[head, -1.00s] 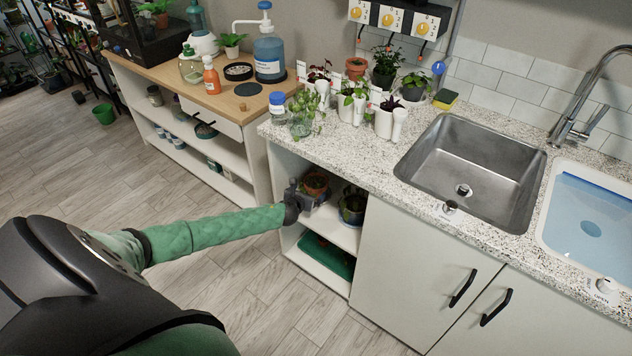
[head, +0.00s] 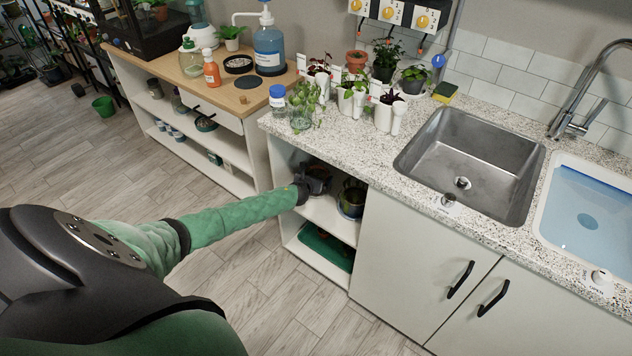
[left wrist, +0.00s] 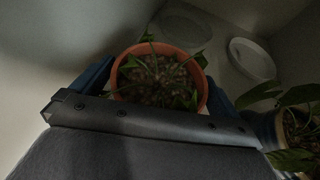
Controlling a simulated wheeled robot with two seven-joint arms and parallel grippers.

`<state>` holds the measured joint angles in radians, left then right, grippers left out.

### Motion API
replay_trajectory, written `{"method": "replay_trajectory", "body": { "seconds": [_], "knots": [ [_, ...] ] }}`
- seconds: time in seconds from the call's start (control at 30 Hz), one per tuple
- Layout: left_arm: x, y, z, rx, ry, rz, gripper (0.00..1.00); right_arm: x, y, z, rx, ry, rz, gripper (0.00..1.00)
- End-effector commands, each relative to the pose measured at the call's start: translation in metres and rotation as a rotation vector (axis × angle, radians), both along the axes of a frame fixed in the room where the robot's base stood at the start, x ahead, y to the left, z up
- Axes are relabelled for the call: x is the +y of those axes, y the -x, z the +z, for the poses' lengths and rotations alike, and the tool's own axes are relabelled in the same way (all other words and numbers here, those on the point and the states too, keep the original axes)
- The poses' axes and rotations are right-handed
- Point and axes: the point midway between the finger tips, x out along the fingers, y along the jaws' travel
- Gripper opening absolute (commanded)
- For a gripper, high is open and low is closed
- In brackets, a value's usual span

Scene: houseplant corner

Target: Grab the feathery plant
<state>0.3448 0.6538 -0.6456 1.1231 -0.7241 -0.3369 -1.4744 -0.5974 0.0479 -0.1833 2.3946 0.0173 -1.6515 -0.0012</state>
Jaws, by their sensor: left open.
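A terracotta pot (left wrist: 160,60) with a small plant of pointed green leaves (left wrist: 185,92) and pebbly soil shows in the left wrist view. It stands on the upper shelf of the open cabinet. My left gripper (head: 318,182) reaches into that shelf; in the wrist view its blue fingers (left wrist: 156,90) are open, one on each side of the pot. I cannot tell whether they touch it. In the head view the gripper hides most of this pot. Whether this is the feathery plant is not clear from the dim picture. My right gripper is out of view.
A blue pot with a leafy plant (head: 352,198) stands close on the right, also in the wrist view (left wrist: 297,128). White round dishes (left wrist: 250,60) lie behind. A green tray (head: 325,249) is on the shelf below. The countertop (head: 375,160) lies above.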

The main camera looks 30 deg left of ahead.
Motion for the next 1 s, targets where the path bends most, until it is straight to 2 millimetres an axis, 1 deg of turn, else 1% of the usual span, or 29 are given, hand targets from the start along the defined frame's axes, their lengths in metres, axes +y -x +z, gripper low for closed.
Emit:
{"method": "replay_trajectory", "body": {
  "seconds": [0.07,0.2,0.27,0.3,0.33,0.53,0.67,0.77,0.93,0.97,1.0],
  "knots": [
    [0.000,0.000,0.000,0.000,0.000,0.000,1.00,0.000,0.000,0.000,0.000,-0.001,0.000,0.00],
    [0.000,0.000,0.000,0.000,0.000,0.000,0.72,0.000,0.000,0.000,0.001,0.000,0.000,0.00],
    [0.000,0.000,0.000,0.000,0.000,0.000,0.61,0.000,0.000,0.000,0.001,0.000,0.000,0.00],
    [0.000,0.000,0.000,0.000,0.000,0.000,0.53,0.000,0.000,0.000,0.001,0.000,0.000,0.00],
    [0.000,0.000,0.001,-0.001,0.000,0.000,0.51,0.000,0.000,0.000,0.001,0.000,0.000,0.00],
    [0.001,0.000,0.002,-0.001,-0.001,0.001,0.51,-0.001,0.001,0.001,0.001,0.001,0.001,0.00],
    [0.002,-0.001,0.008,-0.003,-0.002,0.001,0.51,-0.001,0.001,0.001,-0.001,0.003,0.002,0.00],
    [0.001,-0.001,0.019,-0.004,-0.002,0.000,0.51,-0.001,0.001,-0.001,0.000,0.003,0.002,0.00],
    [0.002,-0.001,0.047,-0.003,-0.003,-0.001,0.51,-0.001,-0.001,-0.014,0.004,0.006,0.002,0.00],
    [-0.009,0.000,0.048,-0.003,0.001,-0.002,0.51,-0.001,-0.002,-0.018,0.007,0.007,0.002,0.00],
    [-0.019,0.000,0.053,-0.003,0.001,-0.004,0.51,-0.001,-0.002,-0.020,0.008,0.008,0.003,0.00]
  ]
}}
